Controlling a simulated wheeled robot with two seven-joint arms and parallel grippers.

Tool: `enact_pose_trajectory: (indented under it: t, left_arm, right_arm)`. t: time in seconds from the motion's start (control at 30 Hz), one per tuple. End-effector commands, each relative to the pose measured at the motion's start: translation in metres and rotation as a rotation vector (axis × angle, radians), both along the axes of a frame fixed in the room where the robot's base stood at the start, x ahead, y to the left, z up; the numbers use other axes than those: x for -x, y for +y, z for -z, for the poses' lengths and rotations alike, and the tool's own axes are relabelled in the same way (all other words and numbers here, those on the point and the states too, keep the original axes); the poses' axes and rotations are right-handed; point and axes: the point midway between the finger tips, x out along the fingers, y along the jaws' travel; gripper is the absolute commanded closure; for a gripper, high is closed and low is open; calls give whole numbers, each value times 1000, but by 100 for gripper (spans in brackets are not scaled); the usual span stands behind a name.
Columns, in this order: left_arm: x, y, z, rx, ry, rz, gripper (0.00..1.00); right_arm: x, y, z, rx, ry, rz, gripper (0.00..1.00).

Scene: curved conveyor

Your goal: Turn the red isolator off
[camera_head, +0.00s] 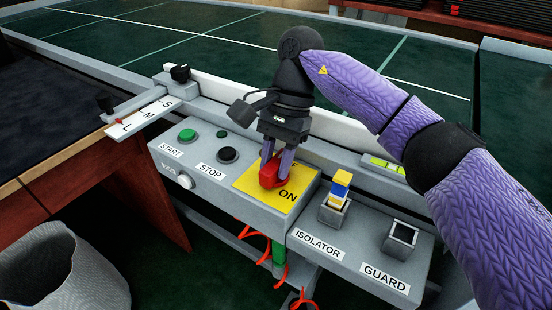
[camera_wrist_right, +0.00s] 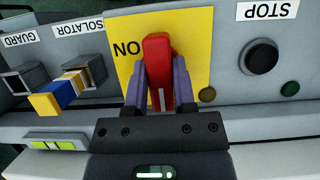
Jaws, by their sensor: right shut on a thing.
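The red isolator handle (camera_head: 270,172) sits on a yellow plate (camera_head: 252,196) on the grey control panel, with "ON" printed on the plate. My right gripper (camera_head: 277,163) comes down from above with its fingers on either side of the handle and is shut on it. In the right wrist view the red handle (camera_wrist_right: 158,75) stands between the two purple fingers (camera_wrist_right: 158,92), with a white mark on it and "ON" to its left. The other lettering on the plate is mostly hidden by the gripper in the head view. My left gripper is not in view.
START (camera_head: 187,135) and STOP (camera_head: 228,155) buttons lie left of the plate. A blue, white and yellow piece (camera_head: 340,185) stands in the ISOLATOR holder; the GUARD holder (camera_head: 400,237) is right of it. A wastebin (camera_head: 62,268) stands at lower left.

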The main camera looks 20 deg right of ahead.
Motion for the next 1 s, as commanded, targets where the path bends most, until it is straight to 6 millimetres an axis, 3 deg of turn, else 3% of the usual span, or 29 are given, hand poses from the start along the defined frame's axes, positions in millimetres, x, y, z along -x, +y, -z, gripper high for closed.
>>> enact_pose_trajectory:
  t: [0.07,0.1,0.27,0.57,0.67,0.9,1.0]
  left_arm:
    - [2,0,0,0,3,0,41]
    - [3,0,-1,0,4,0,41]
    - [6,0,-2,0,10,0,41]
    - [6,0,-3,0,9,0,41]
    - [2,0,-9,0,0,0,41]
    - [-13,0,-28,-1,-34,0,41]
    - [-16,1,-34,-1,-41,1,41]
  right_arm:
    - [0,0,0,0,0,-2,100]
    - [0,0,0,0,0,-2,65]
    - [0,0,0,0,0,-1,32]
    - [0,-1,-3,-1,-1,0,32]
    - [-4,-4,-18,0,-3,2,32]
    - [-18,-22,-77,1,-6,4,32]
    - [-21,-26,-87,0,-1,1,32]
